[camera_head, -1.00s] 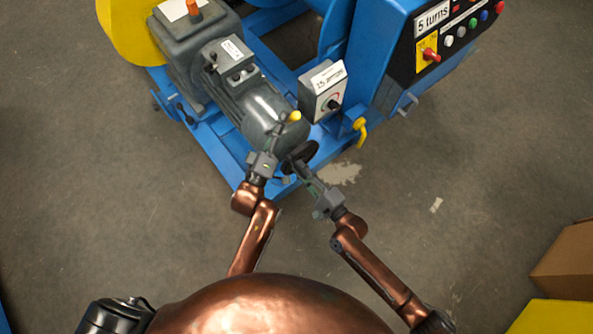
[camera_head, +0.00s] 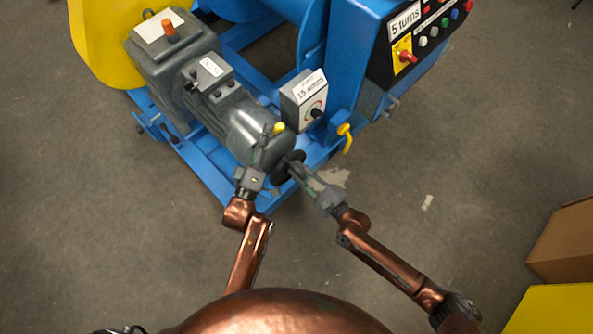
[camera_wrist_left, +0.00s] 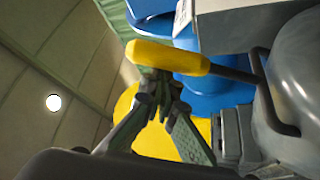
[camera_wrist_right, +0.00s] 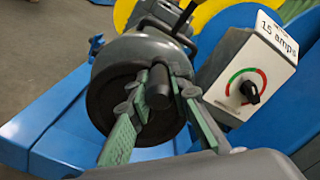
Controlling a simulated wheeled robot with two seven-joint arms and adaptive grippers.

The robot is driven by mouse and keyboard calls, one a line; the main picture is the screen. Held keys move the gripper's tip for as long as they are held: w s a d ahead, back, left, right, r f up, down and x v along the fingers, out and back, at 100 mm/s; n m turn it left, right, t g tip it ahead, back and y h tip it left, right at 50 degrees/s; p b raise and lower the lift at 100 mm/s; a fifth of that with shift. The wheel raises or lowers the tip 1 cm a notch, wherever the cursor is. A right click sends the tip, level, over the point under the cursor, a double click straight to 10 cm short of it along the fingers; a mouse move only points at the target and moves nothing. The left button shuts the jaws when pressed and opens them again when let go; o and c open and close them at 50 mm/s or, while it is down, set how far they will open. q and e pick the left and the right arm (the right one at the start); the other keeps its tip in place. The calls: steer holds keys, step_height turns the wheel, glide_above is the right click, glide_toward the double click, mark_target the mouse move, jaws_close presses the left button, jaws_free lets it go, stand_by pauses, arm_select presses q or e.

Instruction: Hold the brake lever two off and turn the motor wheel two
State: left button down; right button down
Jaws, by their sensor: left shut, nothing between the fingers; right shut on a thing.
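The brake lever has a yellow grip (camera_head: 279,128) and a dark bent rod; it stands at the near end of the grey motor. The yellow grip (camera_wrist_left: 168,57) fills the upper middle of the left wrist view. My left gripper (camera_head: 264,135) is shut and empty at the grip; its fingertips (camera_wrist_left: 157,78) meet against or just behind it, and contact is unclear. The motor wheel (camera_head: 281,174) is a black disc on the motor's end. In the right wrist view the wheel (camera_wrist_right: 108,104) carries a dark knob (camera_wrist_right: 158,88), and my right gripper (camera_wrist_right: 157,92) is shut on that knob.
A grey dial box (camera_head: 303,100) labelled 15 amps stands right of the wheel. A yellow-handled valve (camera_head: 345,138) sits beyond it on the blue frame (camera_head: 195,165). A control panel (camera_head: 425,40) is at the upper right. Open floor lies right; a cardboard box (camera_head: 565,245) is at the edge.

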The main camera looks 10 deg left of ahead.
steer(key=shift+w+r, duration=0.15)
steer(key=c, duration=2.1)
jaws_free()
steer(key=shift+d, duration=0.1)
steer(key=o, duration=0.3)
steer(key=shift+o, duration=0.2)
steer(key=shift+f, duration=0.2)
steer(key=v, duration=1.2)
